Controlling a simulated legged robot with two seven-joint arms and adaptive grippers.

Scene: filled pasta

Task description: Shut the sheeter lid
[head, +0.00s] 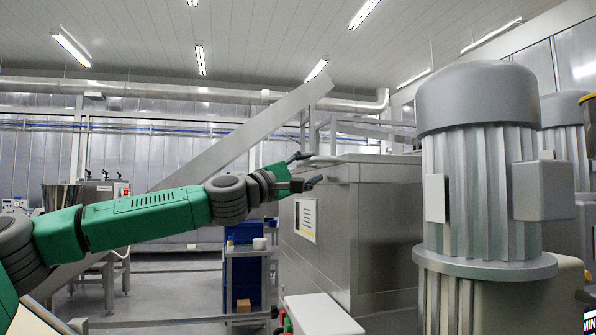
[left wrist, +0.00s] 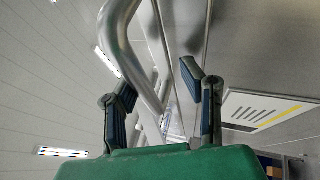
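The sheeter appears to be the large stainless steel box (head: 385,225) right of centre in the head view. Its flat top (head: 385,159) is seen nearly edge-on, so I cannot tell how far the lid is open. My left gripper (head: 306,170) is at the box's upper left edge, with its fingers spread. In the left wrist view the open fingers (left wrist: 160,85) stand either side of a curved metal bar (left wrist: 135,60), which looks like a handle. The fingers do not close on it; contact is unclear. My right gripper is not in view.
A large grey ribbed motor (head: 480,190) stands close on the right. A long slanted grey beam (head: 240,135) passes behind my left arm. A blue shelf cart (head: 247,270) stands left of the box. A labelled plate (head: 306,220) is on the box's side. Open floor lies at left.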

